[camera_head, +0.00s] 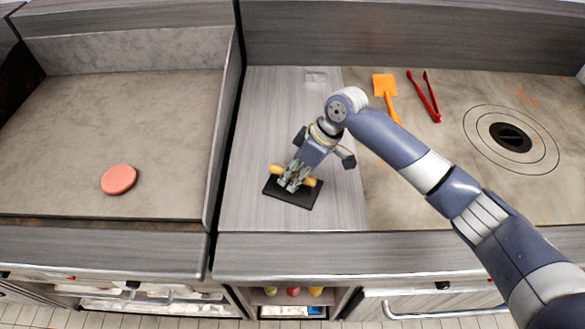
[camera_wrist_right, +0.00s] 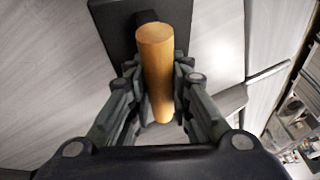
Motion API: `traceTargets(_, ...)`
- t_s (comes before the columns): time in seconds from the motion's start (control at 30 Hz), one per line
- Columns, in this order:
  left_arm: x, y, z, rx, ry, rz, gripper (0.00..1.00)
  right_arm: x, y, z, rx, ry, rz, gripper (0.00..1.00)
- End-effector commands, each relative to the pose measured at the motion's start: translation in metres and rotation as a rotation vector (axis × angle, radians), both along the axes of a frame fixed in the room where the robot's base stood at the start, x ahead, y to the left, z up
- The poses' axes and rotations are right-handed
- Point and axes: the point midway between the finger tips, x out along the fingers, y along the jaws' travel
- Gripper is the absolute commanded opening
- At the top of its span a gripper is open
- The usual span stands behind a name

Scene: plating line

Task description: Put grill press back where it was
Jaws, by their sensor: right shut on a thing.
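The grill press (camera_head: 293,193) is a black rectangular plate with a tan wooden handle. It is at the grey wood-grain counter strip between the griddle and the right-hand worktop. My right gripper (camera_head: 295,182) is above the plate, shut on the handle, with the handle ends showing on both sides. In the right wrist view the handle (camera_wrist_right: 158,75) sits between the two fingers, with part of the black plate (camera_wrist_right: 115,25) behind it. I cannot tell whether the plate touches the counter. My left gripper is not in view.
A pink round patty (camera_head: 119,179) lies on the griddle (camera_head: 60,130) at left. An orange spatula (camera_head: 384,86) and red tongs (camera_head: 427,102) lie at the back right, left of a round ringed black inset (camera_head: 511,137). A raised wall (camera_head: 226,130) divides griddle and counter strip.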

Motion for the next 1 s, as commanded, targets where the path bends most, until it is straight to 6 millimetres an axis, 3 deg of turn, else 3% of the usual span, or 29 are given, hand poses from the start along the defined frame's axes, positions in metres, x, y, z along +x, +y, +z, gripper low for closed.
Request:
traceTargets(0.23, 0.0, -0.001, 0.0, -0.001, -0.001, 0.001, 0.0, 0.001, 0.002, 0.001, 0.005, -0.003, 0.001, 0.0)
traceTargets(0.27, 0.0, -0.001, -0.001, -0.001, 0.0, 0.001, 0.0, 0.0, 0.0, -0.003, 0.0, 0.001, 0.0, 0.21)
traceTargets(0.33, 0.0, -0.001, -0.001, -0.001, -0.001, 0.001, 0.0, 0.0, 0.0, -0.002, 0.0, 0.0, 0.0, 0.37)
traceTargets(0.37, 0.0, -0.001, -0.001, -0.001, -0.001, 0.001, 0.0, 0.0, 0.0, -0.002, 0.0, 0.001, 0.0, 0.39)
traceTargets(0.77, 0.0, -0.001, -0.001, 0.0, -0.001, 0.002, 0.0, 0.0, -0.001, 0.003, 0.001, -0.002, 0.001, 0.39)
traceTargets(1.0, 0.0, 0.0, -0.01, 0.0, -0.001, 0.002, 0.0, 0.002, -0.018, 0.039, 0.001, -0.004, 0.0, 0.39)
